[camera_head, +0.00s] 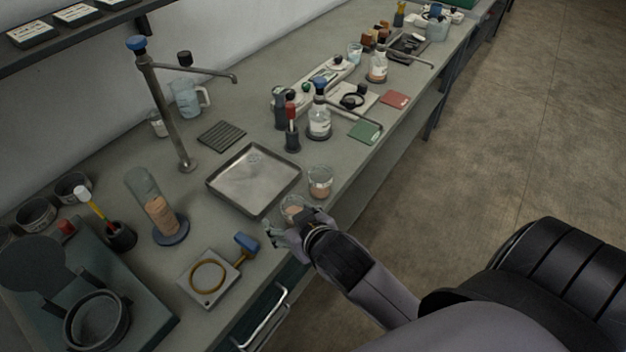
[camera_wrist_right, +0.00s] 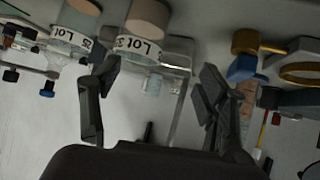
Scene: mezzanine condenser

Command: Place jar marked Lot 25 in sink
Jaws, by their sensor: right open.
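Two small clear jars with pinkish-brown contents stand at the bench's front edge, one (camera_head: 319,184) by the right corner of the square metal sink basin (camera_head: 222,186) and one (camera_head: 291,207) by its near corner. In the wrist view both jars, left (camera_wrist_right: 72,38) and middle (camera_wrist_right: 138,46), carry white "LOT" labels; I cannot read the numbers surely. My right gripper (camera_head: 274,228) is at the nearer jar, partly covering it. Its open fingers (camera_wrist_right: 158,72) also show in the wrist view, with the middle jar beyond, nearer the left finger. My left gripper is out of view.
A tall tap (camera_head: 165,110) stands behind the basin. A glass cylinder on a round base (camera_head: 170,230) and a ring plate with a blue knob (camera_head: 207,280) are left of the gripper. A dark bottle (camera_head: 292,135) and a labelled flask (camera_head: 318,122) stand beyond the jars.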

